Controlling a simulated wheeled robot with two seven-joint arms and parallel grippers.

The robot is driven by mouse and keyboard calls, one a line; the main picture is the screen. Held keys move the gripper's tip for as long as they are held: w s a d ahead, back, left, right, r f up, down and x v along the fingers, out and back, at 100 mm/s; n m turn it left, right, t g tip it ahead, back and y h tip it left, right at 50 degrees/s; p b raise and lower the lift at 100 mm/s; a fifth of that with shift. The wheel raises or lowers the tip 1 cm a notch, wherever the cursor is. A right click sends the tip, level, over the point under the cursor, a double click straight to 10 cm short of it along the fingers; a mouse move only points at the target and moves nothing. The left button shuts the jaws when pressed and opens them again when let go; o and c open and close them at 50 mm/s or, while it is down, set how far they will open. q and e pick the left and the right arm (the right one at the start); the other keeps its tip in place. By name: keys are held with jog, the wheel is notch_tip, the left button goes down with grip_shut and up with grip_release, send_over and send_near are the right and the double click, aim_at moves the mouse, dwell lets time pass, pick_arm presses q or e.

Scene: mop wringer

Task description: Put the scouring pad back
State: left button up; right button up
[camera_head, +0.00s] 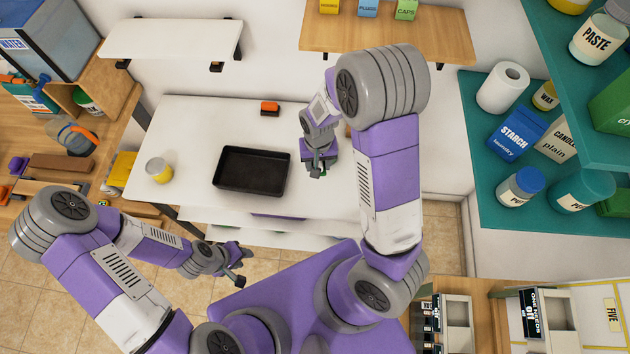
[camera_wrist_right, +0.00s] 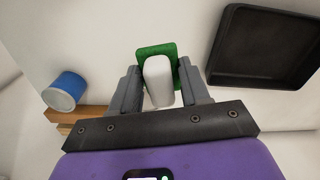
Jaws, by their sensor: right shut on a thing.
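The scouring pad (camera_wrist_right: 158,80) is a green pad with a white block on it; it shows in the right wrist view between the fingers. My right gripper (camera_wrist_right: 158,88) is shut on it by the white part. In the head view my right gripper (camera_head: 318,172) is over the white table (camera_head: 200,115), just right of the black tray (camera_head: 252,171). Only a bit of green shows there; whether the pad touches the table is unclear. My left gripper (camera_head: 240,267) is empty, fingers apart, in front of the table's near edge.
A yellow and white can (camera_head: 159,170) stands left of the tray. An orange and black item (camera_head: 270,108) lies at the table's back. The wrist view shows a blue container (camera_wrist_right: 66,91) beside wooden pieces (camera_wrist_right: 85,117). A wall shelf (camera_head: 390,30) hangs behind.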

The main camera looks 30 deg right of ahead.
jog(key=shift+s+d+f+m, duration=0.35)
jog(key=shift+d+m, duration=0.1)
jog(key=shift+m, duration=0.1)
jog(key=shift+s+d+f+m, duration=0.3)
jog(key=shift+d+m, duration=0.1)
jog(key=shift+m, duration=0.15)
send_over(324, 186)
notch_tip(324, 186, down, 6)
jog(key=shift+w+r, duration=0.1)
jog(key=shift+r, duration=0.05)
notch_tip(324, 186, down, 3)
jog(key=shift+f+b, duration=0.3)
jog(key=shift+f, duration=0.15)
jog(key=shift+f, duration=0.25)
jog(key=o, duration=1.1)
jog(key=shift+r, duration=0.1)
pick_arm(q)
jog(key=shift+f, duration=0.1)
